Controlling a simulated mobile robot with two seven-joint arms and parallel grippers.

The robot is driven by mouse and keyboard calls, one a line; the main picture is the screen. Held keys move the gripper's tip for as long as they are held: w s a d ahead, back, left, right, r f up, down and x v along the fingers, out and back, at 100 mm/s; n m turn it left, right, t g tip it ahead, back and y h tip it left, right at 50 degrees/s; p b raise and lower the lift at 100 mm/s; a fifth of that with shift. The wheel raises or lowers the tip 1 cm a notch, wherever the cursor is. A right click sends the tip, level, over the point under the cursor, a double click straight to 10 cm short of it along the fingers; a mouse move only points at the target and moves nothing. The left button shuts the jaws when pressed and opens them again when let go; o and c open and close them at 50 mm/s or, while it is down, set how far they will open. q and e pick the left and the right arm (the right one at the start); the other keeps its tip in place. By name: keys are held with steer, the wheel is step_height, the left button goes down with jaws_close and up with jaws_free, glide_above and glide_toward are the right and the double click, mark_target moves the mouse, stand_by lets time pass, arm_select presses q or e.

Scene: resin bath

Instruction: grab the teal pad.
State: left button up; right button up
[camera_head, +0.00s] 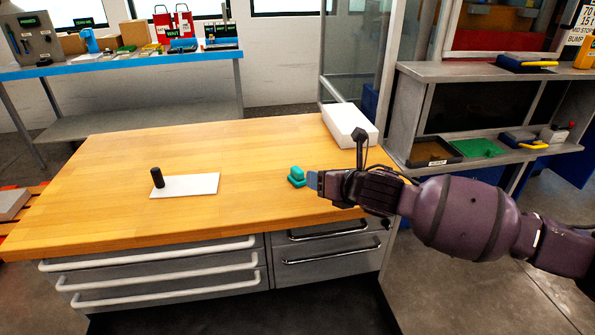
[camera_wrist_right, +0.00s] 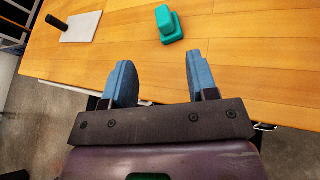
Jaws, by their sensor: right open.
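The teal pad (camera_head: 297,177) is a small block with a raised, narrower top part, lying on the wooden workbench (camera_head: 240,150) right of its middle. In the right wrist view the teal pad (camera_wrist_right: 168,25) is ahead of the fingers, near the top. My right gripper (camera_head: 314,182) is just right of the pad in the head view. In the wrist view its two blue fingers (camera_wrist_right: 158,75) are apart with nothing between them, and the pad lies beyond the tips. My left gripper is not in view.
A white box (camera_head: 349,125) is at the back right corner. Grey shelving (camera_head: 470,72) with trays stands to the right. The bench around the pad is clear.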

mark_target(301, 172)
steer(key=shift+n, duration=0.7)
steer(key=shift+s+n, duration=0.1)
steer(key=shift+n, duration=0.3)
steer(key=shift+a+r+n, duration=0.1)
steer(key=shift+n, duration=0.2)
steer(key=shift+f, duration=0.2)
steer(key=x, duration=0.2)
steer(key=b+x, duration=0.1)
steer(key=x, duration=0.1)
steer(key=shift+s+f+b, duration=0.15)
steer(key=shift+f+b, duration=0.1)
steer(key=shift+b, duration=0.05)
steer(key=shift+w+a+f, duration=0.15)
steer(key=shift+w+a, duration=0.1)
steer(key=shift+w, duration=0.55)
steer(key=b+x, duration=0.2)
steer(key=x, duration=0.1)
steer(key=shift+d+f, duration=0.15)
steer(key=shift+f, duration=0.15)
steer(key=shift+b+x, duration=0.45)
steer(key=shift+x, duration=0.5)
steer(key=shift+w+r, duration=0.2)
steer(key=shift+r, duration=0.2)
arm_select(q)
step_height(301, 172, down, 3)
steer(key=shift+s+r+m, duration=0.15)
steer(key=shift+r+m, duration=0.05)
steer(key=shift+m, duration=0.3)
arm_select(e)
jaws_close()
